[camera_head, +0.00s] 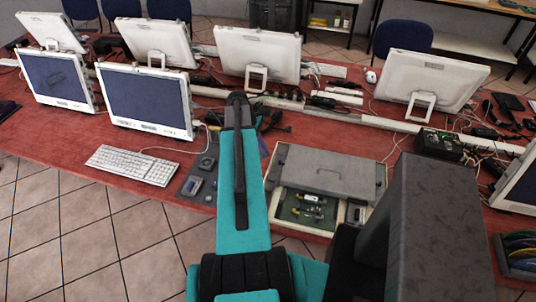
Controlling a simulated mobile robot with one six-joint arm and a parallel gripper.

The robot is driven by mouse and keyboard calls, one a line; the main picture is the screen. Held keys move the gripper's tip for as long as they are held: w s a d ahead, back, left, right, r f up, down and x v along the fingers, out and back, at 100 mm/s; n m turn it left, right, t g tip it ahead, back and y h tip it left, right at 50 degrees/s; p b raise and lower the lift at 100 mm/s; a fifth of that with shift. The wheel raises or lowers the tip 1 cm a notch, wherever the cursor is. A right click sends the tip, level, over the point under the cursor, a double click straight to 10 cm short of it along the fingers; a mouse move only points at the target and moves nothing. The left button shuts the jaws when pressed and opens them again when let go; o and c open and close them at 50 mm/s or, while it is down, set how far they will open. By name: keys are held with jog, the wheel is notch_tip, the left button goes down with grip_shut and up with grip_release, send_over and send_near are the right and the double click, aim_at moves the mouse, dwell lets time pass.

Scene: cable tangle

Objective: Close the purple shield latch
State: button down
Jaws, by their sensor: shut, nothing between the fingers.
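A small purple sliver (263,147) shows between my teal arm and the grey box. I cannot tell if it is the shield latch, or whether it is open or closed. The grey box (335,168) has a lid with a handle and an open front part, where small connectors (309,205) lie on a green bed. My gripper (274,119) is small and dark, beyond the far end of my arm and partly hidden by it. It is shut and empty, at the far left corner of the box. I cannot tell if it touches anything.
A dark panel (199,180) with small modules lies left of my arm, near a white keyboard (133,165). White monitors (258,55) and a cable-strewn white rail stand behind. A black device (438,144) sits at the right. The red table (60,133) is bare at front left.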

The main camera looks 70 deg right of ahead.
jog(key=b+v, duration=0.2)
jog(key=v, duration=0.6)
jog(key=shift+r, duration=0.15)
dwell(0.6)
jog(key=w+a+f+t, duration=0.1)
jog(key=w+a+f, duration=0.2)
jog(key=w+a, duration=0.4)
jog(key=w+a+f, duration=0.3)
jog(key=w+a, duration=0.5)
jog(key=w+a+f+t, duration=0.1)
jog(key=w+a+f, duration=0.2)
jog(key=w+a, duration=0.4)
jog(key=shift+w+a+f+t+h, duration=0.2)
jog(key=shift+w+a+t+h, duration=0.15)
jog(key=shift+w, duration=0.45)
jog(key=w+a+f+t, duration=0.1)
jog(key=w+a+f, duration=0.15)
jog(key=a, duration=0.85)
jog(key=w+a+f+y, duration=0.1)
jog(key=a+f, duration=0.2)
jog(key=a, duration=0.9)
jog(key=w+a+f+t, duration=0.1)
jog(key=w+a+f, duration=0.1)
jog(key=a, duration=0.9)
jog(key=s+f+g+b, duration=0.5)
jog(key=s+f+g, duration=0.1)
jog(key=s+f, duration=1.7)
jog(key=s, duration=0.2)
jog(key=shift+s+f+m, duration=0.15)
jog(key=shift+s+m, duration=0.15)
